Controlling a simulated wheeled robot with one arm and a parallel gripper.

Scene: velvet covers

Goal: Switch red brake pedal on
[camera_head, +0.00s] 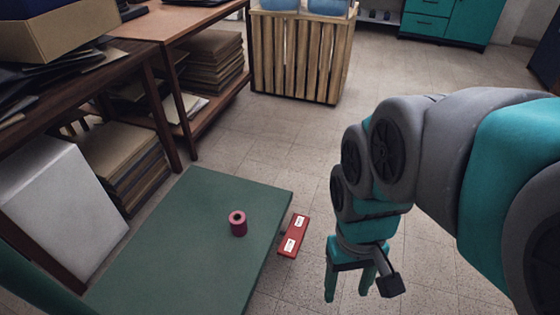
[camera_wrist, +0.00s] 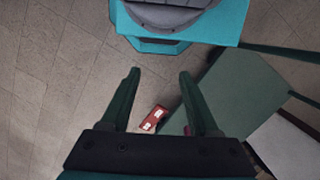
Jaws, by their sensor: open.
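The red brake pedal (camera_head: 293,236) sticks out from the right edge of a green platform cart (camera_head: 190,240), low near the floor. It has two white labels. It also shows in the wrist view (camera_wrist: 153,119), between my fingers in the picture but farther off. My gripper (camera_head: 346,290) is open and empty, pointing down, to the right of the pedal and apart from it. The fingers also show in the wrist view (camera_wrist: 158,80). Whether the pedal is tilted up or down, I cannot tell.
A dark red roll (camera_head: 238,223) stands on the cart's deck. A wooden table (camera_head: 160,25) with stacked cardboard (camera_head: 215,60) is at the back left. A slatted wooden crate (camera_head: 300,55) stands behind. The tiled floor around my gripper is free.

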